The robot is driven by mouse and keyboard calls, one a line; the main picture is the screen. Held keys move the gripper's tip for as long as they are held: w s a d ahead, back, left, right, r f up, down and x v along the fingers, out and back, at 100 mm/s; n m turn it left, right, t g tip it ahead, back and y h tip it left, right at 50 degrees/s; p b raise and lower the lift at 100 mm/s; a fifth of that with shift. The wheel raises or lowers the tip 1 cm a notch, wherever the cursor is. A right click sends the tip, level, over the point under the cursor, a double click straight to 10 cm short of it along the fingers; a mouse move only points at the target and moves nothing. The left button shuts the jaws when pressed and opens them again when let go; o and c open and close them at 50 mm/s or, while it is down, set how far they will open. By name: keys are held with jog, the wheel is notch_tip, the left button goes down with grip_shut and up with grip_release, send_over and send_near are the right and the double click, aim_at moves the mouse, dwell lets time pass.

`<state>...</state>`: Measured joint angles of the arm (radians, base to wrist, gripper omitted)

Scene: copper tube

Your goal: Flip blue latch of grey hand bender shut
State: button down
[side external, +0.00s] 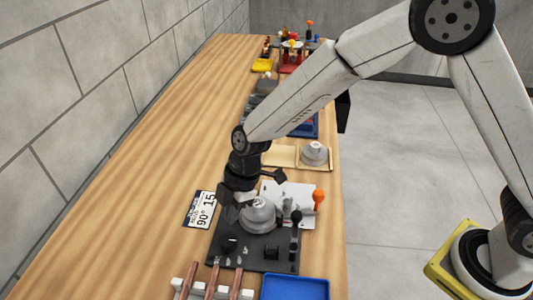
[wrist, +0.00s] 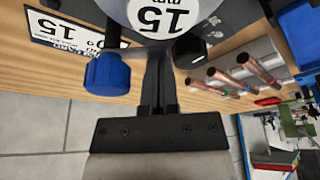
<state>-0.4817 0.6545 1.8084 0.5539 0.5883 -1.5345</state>
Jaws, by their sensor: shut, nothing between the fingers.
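The grey hand bender (side external: 258,216) has a grey wheel on a dark base plate. Its wheel face, marked 15, fills the top of the wrist view (wrist: 180,22). The blue latch (wrist: 107,74) is a ribbed blue knob on a dark stem, left of my gripper (wrist: 158,62) in the wrist view. My gripper is shut and empty, with its fingers together beside the knob and a visible gap between them. In the side view my gripper (side external: 231,208) is low at the wheel's left side. I cannot make out the latch there.
A rack with several copper tubes (side external: 212,282) stands at the near edge, beside a blue tray (side external: 296,287). A black lever (side external: 296,218) and an orange knob (side external: 319,195) rise on the right. A 90° 15 card (side external: 200,209) lies left. The bench's left side is clear.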

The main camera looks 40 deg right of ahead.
jog(key=shift+d+n, duration=0.25)
jog(key=shift+n, duration=0.35)
jog(key=n, duration=0.1)
jog(key=d+n+g, duration=0.1)
jog(key=n, duration=0.1)
jog(key=shift+s+d+n, duration=0.1)
jog(key=shift+d+n, duration=0.05)
jog(key=shift+n, duration=0.15)
jog(key=shift+d+g, duration=0.15)
jog(key=shift+g, duration=0.15)
jog(key=shift+d, duration=0.15)
dwell(0.5)
jog(key=shift+w+a, duration=0.35)
jog(key=shift+a, duration=0.4)
jog(key=shift+a, duration=0.15)
